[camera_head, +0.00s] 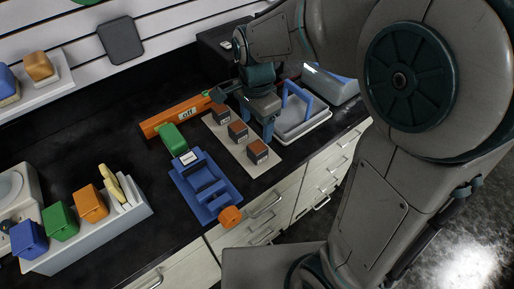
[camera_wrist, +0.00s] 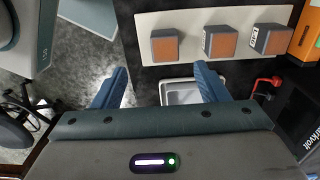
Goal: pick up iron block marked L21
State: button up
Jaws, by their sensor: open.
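Three dark blocks with orange-brown tops stand in a row on a beige mat (camera_head: 263,167): a far one (camera_head: 219,112), a middle one (camera_head: 238,131) and a near one (camera_head: 257,151).
An orange bar marked "off" (camera_head: 160,122), a green block (camera_head: 172,137) and a blue fixture (camera_head: 205,187) lie left of the mat. A white rack (camera_head: 125,217) holds several coloured blocks.

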aim_at(258, 147)
notch_tip(258, 147, down, 7)
jog(key=shift+r, duration=0.1)
jog(key=f, duration=0.2)
jog(key=w+f, duration=0.1)
jog(key=f, duration=0.1)
jog(key=shift+w+d+f+p, duration=0.1)
jog(key=shift+d+p, duration=0.1)
jog(key=shift+p, duration=0.1)
jog(key=shift+f, duration=0.65)
grip_shut()
